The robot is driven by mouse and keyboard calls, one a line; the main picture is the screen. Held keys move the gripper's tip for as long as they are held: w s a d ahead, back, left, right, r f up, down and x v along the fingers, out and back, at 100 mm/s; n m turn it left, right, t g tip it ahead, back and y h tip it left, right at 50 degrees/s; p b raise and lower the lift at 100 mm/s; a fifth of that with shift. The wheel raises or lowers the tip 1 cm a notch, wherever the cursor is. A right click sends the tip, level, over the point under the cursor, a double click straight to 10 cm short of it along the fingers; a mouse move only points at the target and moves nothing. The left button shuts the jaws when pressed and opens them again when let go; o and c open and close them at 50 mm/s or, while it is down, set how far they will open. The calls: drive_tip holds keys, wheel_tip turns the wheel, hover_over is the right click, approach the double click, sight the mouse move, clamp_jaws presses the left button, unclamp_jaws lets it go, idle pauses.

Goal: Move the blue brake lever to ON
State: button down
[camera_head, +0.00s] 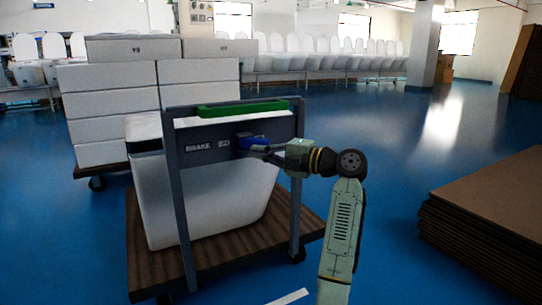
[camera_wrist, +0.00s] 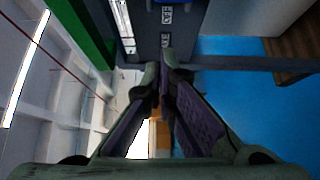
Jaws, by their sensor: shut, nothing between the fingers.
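The blue brake lever (camera_head: 250,141) is on the grey crossbar (camera_head: 212,130) of a cart frame, right of the label "BRAKE" (camera_head: 198,146) and a smaller label too blurred to read surely. My gripper (camera_head: 266,151) is shut and empty, its fingertips close to the lever's right side. In the head view the fingertips overlap the lever's edge, so I cannot tell whether they touch. In the wrist view my gripper (camera_wrist: 165,62) points toward the crossbar. A bit of blue, likely the lever (camera_wrist: 168,2), shows at the top edge, mostly cut off.
White boxes (camera_head: 112,105) are stacked behind left. Flat brown cardboard (camera_head: 490,215) is piled at right. Blue floor (camera_head: 395,150) is clear between.

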drive_tip(key=d+p, duration=0.1)
drive_tip(key=d, duration=0.8)
drive_tip(key=shift+s+d, duration=0.3)
drive_tip(key=shift+d, duration=0.05)
